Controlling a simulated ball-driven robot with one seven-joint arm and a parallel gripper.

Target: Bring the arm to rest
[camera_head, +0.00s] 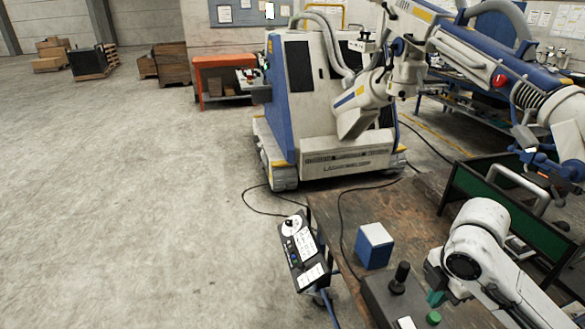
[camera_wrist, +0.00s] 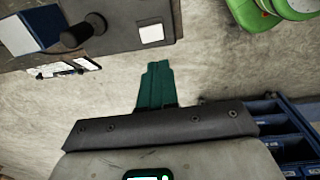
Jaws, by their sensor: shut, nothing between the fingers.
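A dark control box (camera_head: 385,300) with a black joystick (camera_head: 400,277) stands on the brown table (camera_head: 345,225); the box also shows in the wrist view (camera_wrist: 125,22). My gripper (camera_wrist: 156,88) has teal fingers, shut and empty, pointing toward the space below the box. In the head view, a teal part beside the joystick seems to be its fingers.
A blue and white block (camera_head: 374,246) is on the table. A labelled control panel (camera_head: 303,250) stands at its left edge. Cables cross the floor. A green panel (camera_head: 500,205) is at the right. The floor (camera_head: 130,200) at left is clear.

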